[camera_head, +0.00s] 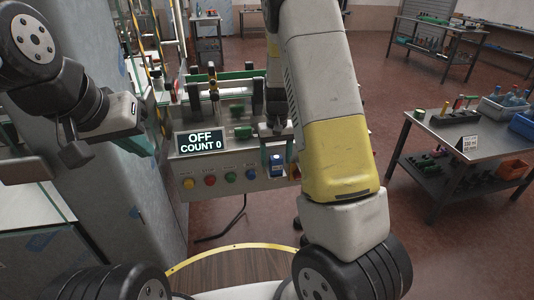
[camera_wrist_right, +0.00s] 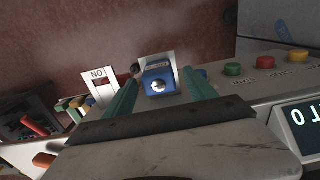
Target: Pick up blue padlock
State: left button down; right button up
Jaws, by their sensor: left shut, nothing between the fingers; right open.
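The blue padlock (camera_wrist_right: 158,80) is near the middle of the right wrist view, in front of a white plate, with a round silver keyhole face towards the camera. In the head view the blue padlock (camera_head: 277,167) is at the right part of the control panel's front. My right gripper (camera_wrist_right: 160,92) is open, with one green finger on each side of the padlock; I cannot tell whether they touch it. In the head view my right gripper (camera_head: 277,138) is just above the padlock, partly behind my forearm. My left gripper (camera_head: 136,146) is shut and empty left of the display.
The grey control panel (camera_head: 228,193) carries coloured buttons and an "OFF COUNT 0" display (camera_head: 200,141). A grey cabinet (camera_head: 150,215) is at the left. A table (camera_head: 465,142) with tools stands at the right, with open floor between.

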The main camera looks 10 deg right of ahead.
aim_at(276, 166)
jog(key=f, duration=0.3)
jog(key=shift+s+f, duration=0.1)
jog(key=shift+s, duration=0.1)
jog(key=shift+c, duration=0.4)
grip_shut()
jog(key=shift+r, duration=0.2)
